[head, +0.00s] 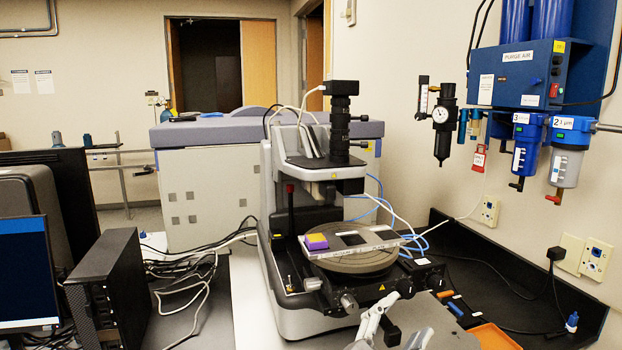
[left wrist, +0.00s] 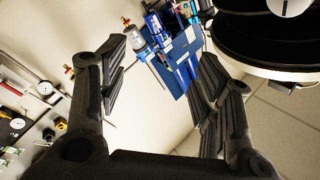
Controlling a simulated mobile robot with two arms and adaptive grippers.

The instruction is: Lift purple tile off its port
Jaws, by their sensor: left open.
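The purple tile (head: 316,241) sits at the left end of a pale flat plate (head: 375,246) on the profiler's round stage (head: 350,263). It has a yellow side or edge. Darker patches show on the plate to its right; the port under the tile is hidden. My left gripper shows only partly at the bottom of the head view, in front of the profiler and apart from the tile. In the left wrist view its two black fingers (left wrist: 160,68) are spread wide with nothing held between them. The tile does not show in that view. My right gripper is not seen.
The profiler's black optical column (head: 340,125) stands over the stage. An orange tray (head: 492,337) lies at the lower right on the bench. A black computer case (head: 105,290) and loose cables are at left. Blue purge-air filters (head: 568,150) hang on the right wall.

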